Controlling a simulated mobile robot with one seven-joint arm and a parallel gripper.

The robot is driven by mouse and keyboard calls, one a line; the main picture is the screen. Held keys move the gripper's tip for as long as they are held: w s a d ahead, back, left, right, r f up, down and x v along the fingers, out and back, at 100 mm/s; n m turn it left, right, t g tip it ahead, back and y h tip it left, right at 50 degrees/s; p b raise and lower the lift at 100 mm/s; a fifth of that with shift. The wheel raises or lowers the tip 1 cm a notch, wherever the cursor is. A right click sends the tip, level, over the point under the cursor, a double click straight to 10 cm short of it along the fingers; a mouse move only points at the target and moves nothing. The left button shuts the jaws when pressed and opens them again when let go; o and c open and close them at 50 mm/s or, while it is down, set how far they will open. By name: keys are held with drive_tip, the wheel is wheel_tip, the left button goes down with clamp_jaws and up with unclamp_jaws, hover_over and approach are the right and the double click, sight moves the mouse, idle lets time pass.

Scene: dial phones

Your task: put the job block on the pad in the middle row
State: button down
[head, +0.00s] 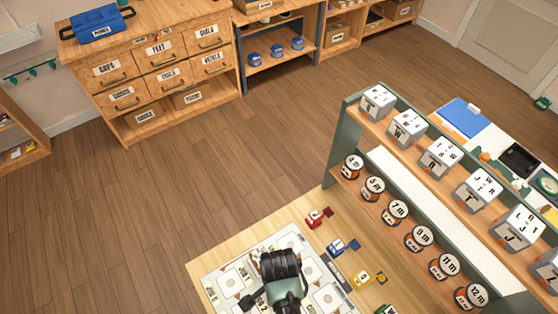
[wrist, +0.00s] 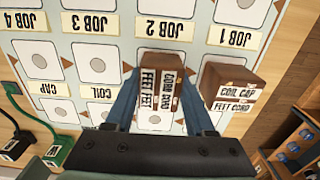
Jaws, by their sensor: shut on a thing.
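In the wrist view my gripper (wrist: 160,78) is shut on a brown job block (wrist: 162,60), one blue finger on each side. Its white labels read FEET, FEET and CORD, CORD. The block is over the board (wrist: 120,28), in the JOB 2 column; I cannot tell whether it touches the board. A white pad (wrist: 155,120) shows between the fingers. A second brown block (wrist: 233,82), labelled COIL CAP and FEET CORD, stands at the right in the JOB 1 column. In the head view my gripper (head: 287,291) is over the board (head: 212,275) and hides the held block.
Other pads (wrist: 97,62) with round dots lie left of the held block. Red (head: 318,217), blue (head: 342,247) and yellow (head: 369,279) plugs lie on the table right of the board. A green shelf (head: 338,150) with white cubes and round tins stands beyond them.

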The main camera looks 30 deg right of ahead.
drive_tip(key=shift+f, duration=0.1)
drive_tip(key=shift+c, duration=1.3)
unclamp_jaws()
